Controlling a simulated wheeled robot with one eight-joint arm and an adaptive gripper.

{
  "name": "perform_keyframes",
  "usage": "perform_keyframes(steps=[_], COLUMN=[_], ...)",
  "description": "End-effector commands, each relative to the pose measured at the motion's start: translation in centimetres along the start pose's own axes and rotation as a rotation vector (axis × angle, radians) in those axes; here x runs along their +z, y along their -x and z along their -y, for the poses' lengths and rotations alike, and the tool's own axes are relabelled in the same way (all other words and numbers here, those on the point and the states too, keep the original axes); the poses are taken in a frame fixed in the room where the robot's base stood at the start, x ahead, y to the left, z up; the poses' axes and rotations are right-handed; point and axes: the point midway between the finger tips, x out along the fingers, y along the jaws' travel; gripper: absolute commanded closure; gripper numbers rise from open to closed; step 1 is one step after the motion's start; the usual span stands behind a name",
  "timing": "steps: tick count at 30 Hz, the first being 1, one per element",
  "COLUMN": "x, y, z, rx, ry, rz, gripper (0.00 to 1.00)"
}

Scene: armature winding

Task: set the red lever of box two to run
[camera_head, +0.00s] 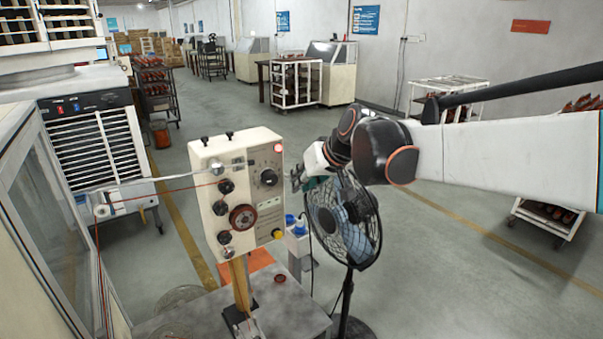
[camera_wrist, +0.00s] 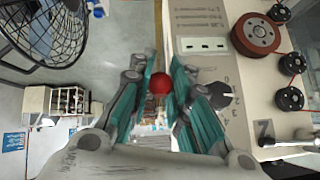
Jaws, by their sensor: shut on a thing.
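The cream control box (camera_head: 237,190) stands on a post, its front carrying dark knobs and a red-brown wheel. In the wrist view the box front (camera_wrist: 240,85) fills the right side. The red round knob of the lever (camera_wrist: 160,84) shows between the teal fingers of my gripper (camera_wrist: 158,95), which is shut on it beside the box edge. In the head view my gripper (camera_head: 303,180) is at the box's right side, partly hidden by my wrist. The lever's shaft and its setting cannot be made out.
A black fan (camera_head: 343,220) stands close below my wrist, right of the box. A glazed cabinet (camera_head: 60,220) is at the left. A grey table (camera_head: 300,312) is under the box. Thin wires run left from the box. Open floor lies to the right.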

Motion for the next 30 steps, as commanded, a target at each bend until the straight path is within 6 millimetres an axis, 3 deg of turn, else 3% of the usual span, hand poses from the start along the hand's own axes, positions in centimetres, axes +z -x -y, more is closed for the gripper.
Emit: perform_keyframes(steps=[9,26,27,30], x=[-1.4,-1.8,-1.8,-1.8], y=[0.7,0.8,0.8,0.8], z=[0.4,0.5,0.5,0.5], rx=[0.008,0.007,0.007,0.007], ry=[-0.001,-0.001,-0.001,-0.001], rz=[0.029,0.025,0.025,0.025], gripper=[1.00,1.00,0.82,0.60])
